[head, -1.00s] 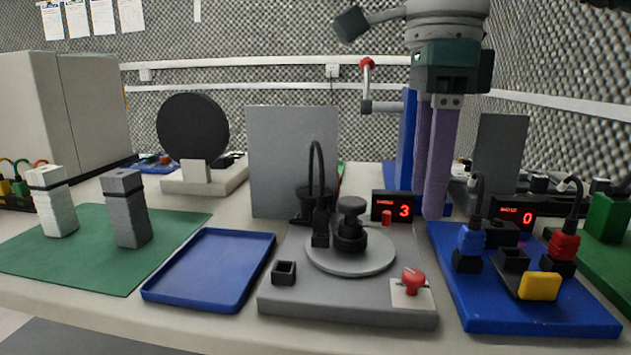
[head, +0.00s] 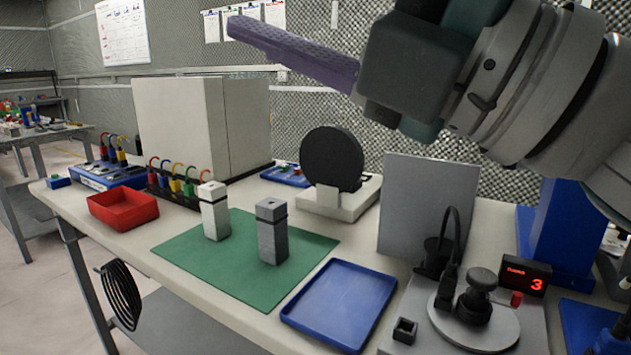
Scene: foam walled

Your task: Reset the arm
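My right arm comes in from the upper right of the head view. Its gripper (head: 240,28) has purple fingers that point left, high in front of the back wall and above the table. The fingers overlap from this side, so I cannot tell whether they are open or shut. No object shows at the fingertips. My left gripper is not in view.
The table (head: 215,300) holds a green mat (head: 215,262) with a white block (head: 214,218) and a grey block (head: 272,240) upright on it. Around it are a red bin (head: 123,210), an empty blue tray (head: 338,305), a black disc (head: 332,160), and a grey device (head: 530,335) with a display reading 3 (head: 524,276).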

